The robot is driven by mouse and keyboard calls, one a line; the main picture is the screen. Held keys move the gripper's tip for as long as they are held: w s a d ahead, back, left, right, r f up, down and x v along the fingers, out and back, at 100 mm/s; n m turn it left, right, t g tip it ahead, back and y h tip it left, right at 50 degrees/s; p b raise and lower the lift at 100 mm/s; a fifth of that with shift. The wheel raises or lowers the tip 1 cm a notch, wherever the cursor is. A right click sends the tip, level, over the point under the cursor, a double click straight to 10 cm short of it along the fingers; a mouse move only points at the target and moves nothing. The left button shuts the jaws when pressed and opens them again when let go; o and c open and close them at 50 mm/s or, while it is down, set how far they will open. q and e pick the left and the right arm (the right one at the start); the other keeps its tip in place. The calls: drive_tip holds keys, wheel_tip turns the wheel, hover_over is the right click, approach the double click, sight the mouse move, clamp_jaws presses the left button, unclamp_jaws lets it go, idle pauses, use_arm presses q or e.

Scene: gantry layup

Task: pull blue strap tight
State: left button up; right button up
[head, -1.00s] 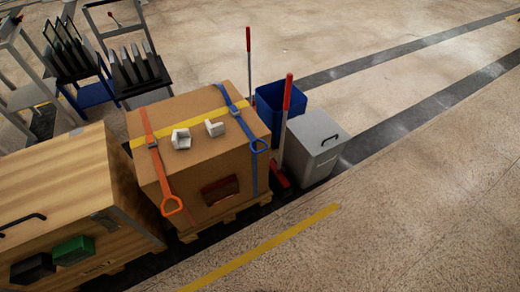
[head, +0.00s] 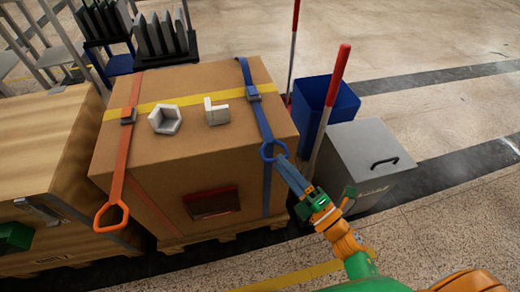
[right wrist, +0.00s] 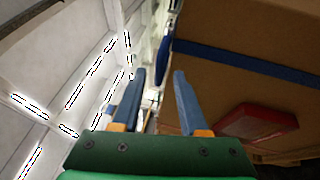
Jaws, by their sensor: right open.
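The blue strap (head: 262,115) runs over the right side of a cardboard box (head: 226,170) and through a buckle (head: 253,93) on top. Its blue loop handle (head: 267,152) hangs at the box's upper front edge. My right gripper (head: 282,161) is close by the loop from the lower right. In the right wrist view my right gripper (right wrist: 160,75) is open, with nothing clearly between its fingers. A blue piece, apparently the loop (right wrist: 163,57), is just beyond the fingertips. I cannot tell whether they touch. My left gripper is out of view.
An orange strap (head: 118,175) with a loop is on the box's left side. A blue bin (head: 340,103), red-handled poles (head: 328,110) and a grey lidded bin (head: 355,150) stand close on the right.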

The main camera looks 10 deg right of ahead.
sight(265, 129)
drive_tip(key=x, duration=0.6)
drive_tip(key=shift+a, duration=0.15)
drive_tip(key=shift+w, duration=0.1)
clamp_jaws()
